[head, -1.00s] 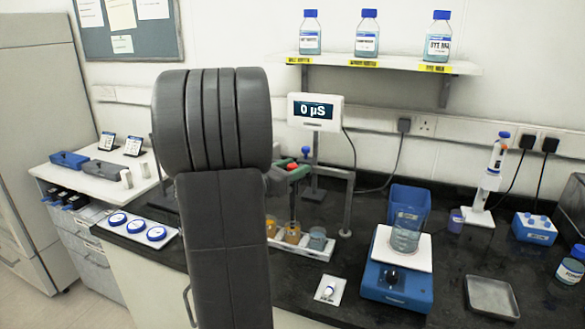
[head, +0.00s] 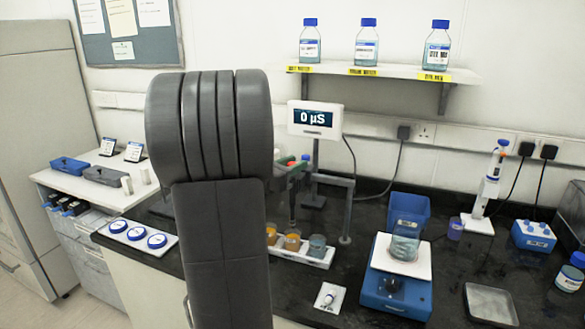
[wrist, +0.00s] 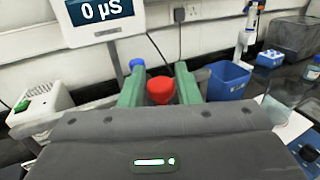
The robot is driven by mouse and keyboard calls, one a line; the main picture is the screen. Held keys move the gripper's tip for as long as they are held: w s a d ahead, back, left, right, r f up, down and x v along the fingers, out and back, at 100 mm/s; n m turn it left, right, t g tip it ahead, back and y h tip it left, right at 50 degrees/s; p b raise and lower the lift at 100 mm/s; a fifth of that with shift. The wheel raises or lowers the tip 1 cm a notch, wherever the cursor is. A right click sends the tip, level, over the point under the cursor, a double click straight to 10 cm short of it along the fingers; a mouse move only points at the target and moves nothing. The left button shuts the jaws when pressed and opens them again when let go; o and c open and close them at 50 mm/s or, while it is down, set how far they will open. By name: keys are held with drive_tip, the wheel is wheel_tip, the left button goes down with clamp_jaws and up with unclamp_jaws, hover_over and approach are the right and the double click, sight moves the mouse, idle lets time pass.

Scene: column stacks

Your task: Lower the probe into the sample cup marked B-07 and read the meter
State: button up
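My gripper (head: 292,168) has green fingers, which also show in the wrist view (wrist: 160,92), one on each side of a red-capped probe (wrist: 161,88). The fingers appear closed on it. In the head view the probe's dark shaft (head: 292,205) hangs down above the cups, its tip apparently just over the middle one. A white rack (head: 312,259) holds a left cup (head: 271,234) and a middle cup (head: 292,240), both orange, and a blue-grey right cup (head: 317,247). The B-07 marking cannot be read. The meter (head: 316,118) shows 0 µS.
A grey stand (head: 347,215) rises beside the rack; a blue cap (wrist: 137,65) shows behind my fingers. My arm hides the bench left of the cups.

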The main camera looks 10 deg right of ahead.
drive_tip(key=shift+o, duration=1.1)
drive_tip(key=shift+s+a, duration=0.1)
drive_tip(key=b+v, duration=0.1)
drive_tip(key=v, duration=1.2)
drive_tip(key=shift+s+a+b, duration=0.2)
drive_tip(key=shift+b, duration=0.2)
drive_tip(key=shift+d, duration=0.1)
drive_tip(key=p+x, duration=0.1)
drive_tip(key=x, duration=1.2)
drive_tip(key=shift+w+d+p, duration=0.25)
drive_tip(key=shift+p, duration=0.15)
drive_tip(key=shift+f, duration=0.1)
